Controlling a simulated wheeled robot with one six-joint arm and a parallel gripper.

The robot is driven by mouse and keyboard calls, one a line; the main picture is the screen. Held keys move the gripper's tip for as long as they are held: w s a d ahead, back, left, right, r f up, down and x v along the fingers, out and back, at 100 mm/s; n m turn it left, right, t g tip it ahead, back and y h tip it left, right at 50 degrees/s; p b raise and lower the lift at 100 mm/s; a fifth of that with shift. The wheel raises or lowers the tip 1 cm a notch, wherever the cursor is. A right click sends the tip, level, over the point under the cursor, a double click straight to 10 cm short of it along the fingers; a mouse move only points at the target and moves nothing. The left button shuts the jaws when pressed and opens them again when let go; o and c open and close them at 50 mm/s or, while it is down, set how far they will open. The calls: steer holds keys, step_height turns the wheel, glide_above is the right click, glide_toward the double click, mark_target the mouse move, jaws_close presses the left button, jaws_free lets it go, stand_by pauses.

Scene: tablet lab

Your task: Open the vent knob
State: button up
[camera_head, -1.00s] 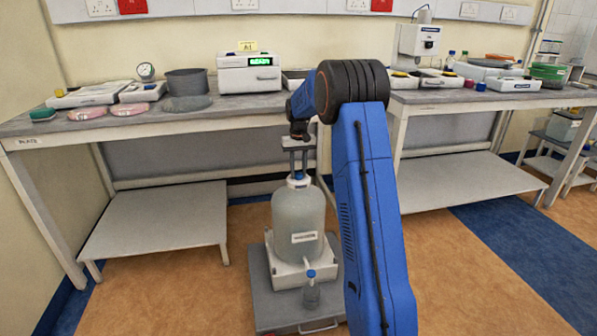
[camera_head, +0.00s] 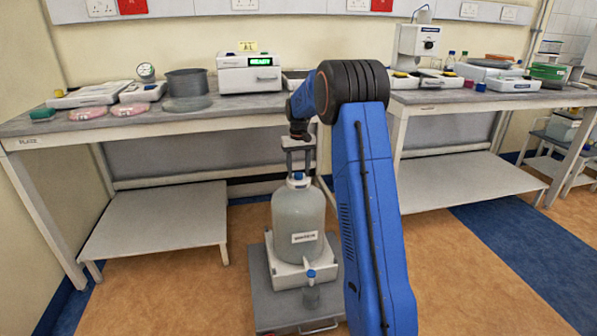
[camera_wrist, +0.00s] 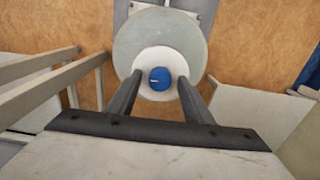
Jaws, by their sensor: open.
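The vent knob (camera_wrist: 160,78) is a small blue round cap with a pale line on it, on the white lid of a large translucent carboy (camera_head: 298,215). In the head view the blue knob (camera_head: 298,176) shows at the top of the carboy's neck. My gripper (camera_wrist: 160,82) is open and points down over it; its two dark fingers lie on either side of the knob in the wrist view, with gaps between. In the head view my gripper (camera_head: 297,168) is directly above the carboy's neck. Whether a finger touches the lid is not clear.
A bench (camera_head: 150,126) with instruments runs behind. Low shelves (camera_head: 160,220) stand left and right.

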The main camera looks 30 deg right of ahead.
mark_target(298, 174)
step_height(298, 174, up, 17)
steer(key=shift+r, duration=0.2)
stand_by(0.4)
stand_by(0.4)
steer(key=s+a+r+n+t, duration=0.1)
steer(key=s+a+r, duration=0.1)
steer(key=s+a, duration=0.5)
steer(key=s+a+r+t, duration=0.1)
steer(key=s+a+r, duration=0.15)
steer(key=s, duration=0.75)
steer(key=s+a+r+n, duration=0.1)
steer(key=s+a+r, duration=0.1)
steer(key=s+a, duration=0.55)
steer(key=s+a+f+t, duration=0.1)
steer(key=s+f, duration=0.3)
steer(key=s, duration=0.5)
steer(key=s+a+f+t, duration=0.1)
steer(key=s+a+f, duration=0.1)
steer(key=s+f, duration=0.3)
steer(key=s+a+f+n, duration=0.1)
steer(key=s+f, duration=0.3)
steer(key=s, duration=0.9)
steer(key=shift+a+f+t, duration=0.4)
steer(key=shift+a, duration=0.05)
